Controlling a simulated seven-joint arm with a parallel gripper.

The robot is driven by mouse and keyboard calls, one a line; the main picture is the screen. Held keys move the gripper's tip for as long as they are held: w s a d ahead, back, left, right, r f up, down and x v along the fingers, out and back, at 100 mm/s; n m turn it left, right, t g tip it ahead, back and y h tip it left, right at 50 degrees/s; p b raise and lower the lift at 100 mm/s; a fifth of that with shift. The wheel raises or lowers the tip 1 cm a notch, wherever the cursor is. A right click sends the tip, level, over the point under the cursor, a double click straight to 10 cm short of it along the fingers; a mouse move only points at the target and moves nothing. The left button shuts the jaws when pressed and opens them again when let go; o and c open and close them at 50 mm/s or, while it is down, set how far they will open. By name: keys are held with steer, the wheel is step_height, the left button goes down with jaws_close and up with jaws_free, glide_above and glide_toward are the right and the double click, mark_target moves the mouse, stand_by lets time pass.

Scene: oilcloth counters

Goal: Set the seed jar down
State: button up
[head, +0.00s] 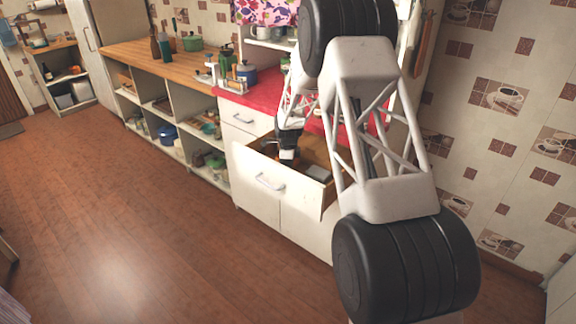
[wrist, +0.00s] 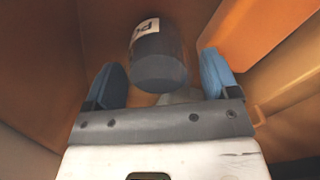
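A dark grey cylinder with a white label, seemingly the seed jar (wrist: 160,70), lies or stands inside the wooden drawer; I cannot tell its tilt. My gripper (wrist: 160,62) has its two blue fingers spread on either side of the jar, with a visible gap at each side. In the head view my gripper (head: 287,154) is down at the open drawer (head: 268,183), and I cannot make out the jar there.
A light-coloured flat item (head: 317,172) lies in the drawer's right part. The red counter (head: 258,96) above holds a blue pot (head: 245,75) and other kitchenware. The floor (head: 120,220) in front is clear.

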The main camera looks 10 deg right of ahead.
steer(key=shift+r, duration=0.15)
step_height(320, 180, up, 12)
stand_by(0.9)
stand_by(0.4)
steer(key=shift+r, duration=0.1)
steer(key=s+d+r+n, duration=0.2)
steer(key=s+r+n, duration=0.1)
steer(key=s+r, duration=0.5)
steer(key=s+d+r+n+t, duration=0.1)
steer(key=s+r+n, duration=0.4)
steer(key=s, duration=0.6)
steer(key=s+d+r+n, duration=0.2)
steer(key=s+r, duration=0.5)
steer(key=s, duration=0.2)
steer(key=s+d+n+t, duration=0.1)
steer(key=s+n, duration=0.9)
steer(key=s, duration=2.5)
steer(key=shift+d+n+t, duration=0.3)
steer(key=shift+d+n, duration=0.1)
steer(key=shift+d, duration=0.65)
